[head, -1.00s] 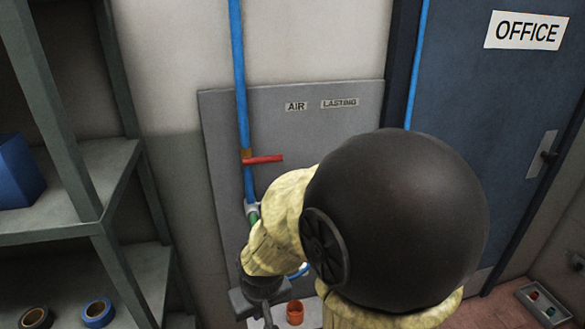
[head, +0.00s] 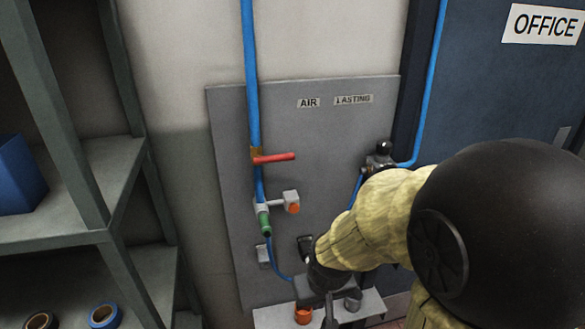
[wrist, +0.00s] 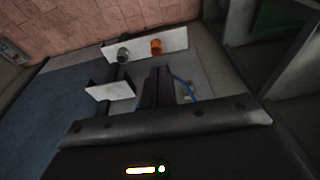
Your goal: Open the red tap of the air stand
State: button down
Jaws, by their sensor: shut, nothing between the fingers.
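The red tap (head: 275,158) is a straight lever on the blue air pipe (head: 252,95), in front of the grey panel (head: 335,135). Its lever sticks out to the right, crosswise to the upright pipe. My gripper (head: 305,246) is below and a little right of the tap, low in front of the panel, clear of the lever. In the wrist view its dark fingers (wrist: 157,86) are together and empty. The tap does not show in the wrist view. My forearm hides the panel's lower right part.
Below the tap are an orange-ended fitting (head: 291,203) and a green coupling (head: 264,223). A pale ledge (head: 375,303) holds an orange cup (head: 303,315) and a grey cup (head: 354,302). A metal rack (head: 60,235) stands left, a blue door right. The panel right of the lever is clear.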

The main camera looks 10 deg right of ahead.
aim_at(274, 159)
jog(key=w+a+m+t+y+p, duration=0.1)
jog(key=w+a+m+t+p, duration=0.15)
jog(key=w+m, duration=0.5)
jog(key=w+a+m+t+y+p, duration=0.15)
jog(key=w+m+t, duration=0.25)
jog(key=w+m, duration=0.4)
jog(key=w+d+r+m+t+h+p, duration=0.1)
jog(key=r+m, duration=0.4)
jog(key=m, duration=0.5)
jog(key=w+d+r+m+t+h+p, duration=0.1)
jog(key=w+d+r+m+t+p, duration=0.1)
jog(key=r+m+t, duration=0.4)
jog(key=w+d+m, duration=0.1)
jog(key=w+m, duration=0.1)
jog(key=m, duration=0.2)
jog(key=shift+r, duration=0.2)
jog(key=shift+w+m+h, duration=0.25)
jog(key=w+r+p, duration=0.2)
jog(key=w+p, duration=0.4)
jog(key=w, duration=0.3)
jog(key=shift+r, duration=0.2)
